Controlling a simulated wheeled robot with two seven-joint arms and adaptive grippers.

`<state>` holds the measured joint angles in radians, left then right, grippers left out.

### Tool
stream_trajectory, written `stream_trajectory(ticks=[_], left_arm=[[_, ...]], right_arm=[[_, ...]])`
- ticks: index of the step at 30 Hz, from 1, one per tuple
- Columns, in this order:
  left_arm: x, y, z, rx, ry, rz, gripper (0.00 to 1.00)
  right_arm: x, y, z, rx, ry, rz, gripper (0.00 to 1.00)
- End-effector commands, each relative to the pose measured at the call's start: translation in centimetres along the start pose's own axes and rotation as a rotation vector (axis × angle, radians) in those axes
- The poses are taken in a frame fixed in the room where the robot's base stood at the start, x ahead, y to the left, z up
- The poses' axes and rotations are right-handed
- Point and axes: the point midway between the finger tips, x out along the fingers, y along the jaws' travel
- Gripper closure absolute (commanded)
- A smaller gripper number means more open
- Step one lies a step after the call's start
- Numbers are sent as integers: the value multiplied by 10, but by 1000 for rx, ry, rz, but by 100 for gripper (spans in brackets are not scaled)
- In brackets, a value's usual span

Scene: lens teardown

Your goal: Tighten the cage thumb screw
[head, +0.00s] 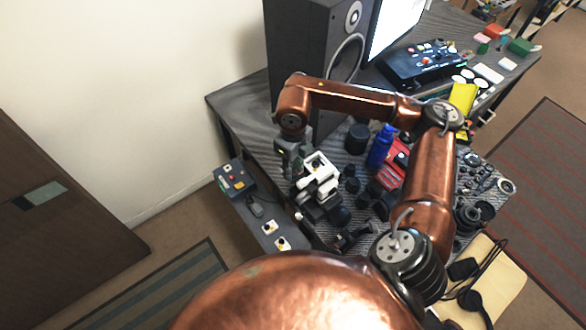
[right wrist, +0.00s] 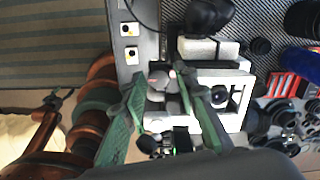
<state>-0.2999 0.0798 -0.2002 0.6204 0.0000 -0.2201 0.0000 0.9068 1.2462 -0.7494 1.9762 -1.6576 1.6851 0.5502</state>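The white camera cage (head: 318,178) stands near the left end of the table. In the right wrist view its white frame (right wrist: 236,118) fills the middle. My right gripper (head: 291,168) reaches down at the cage's left side. In the right wrist view the right gripper (right wrist: 160,74) has its two green fingers apart. A small pinkish round knob, probably the thumb screw (right wrist: 158,79), shows between the fingertips; I see no clear contact on both sides. My left gripper is not clearly seen in either view.
A black speaker (head: 315,55) stands behind the arm. A blue bottle (head: 380,147), a red box (head: 397,160) and several dark lens parts crowd the table to the right. A control box (head: 234,178) and white switch plates (head: 270,228) lie at the left.

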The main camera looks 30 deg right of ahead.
Motion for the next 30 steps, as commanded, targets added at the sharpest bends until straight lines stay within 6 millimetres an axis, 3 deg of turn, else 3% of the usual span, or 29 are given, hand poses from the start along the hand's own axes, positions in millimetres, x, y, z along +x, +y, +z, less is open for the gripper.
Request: stream_trajectory(ticks=[10, 24, 30], left_arm=[[0, -2, 2, 0, -2, -2, 37], [0, 0, 0, 0, -1, 0, 37], [0, 0, 0, 0, 0, 0, 37]], right_arm=[[-9, 1, 0, -2, 0, 1, 73], [-98, 0, 0, 0, -1, 0, 73], [-117, 0, 0, 0, 1, 0, 73]])
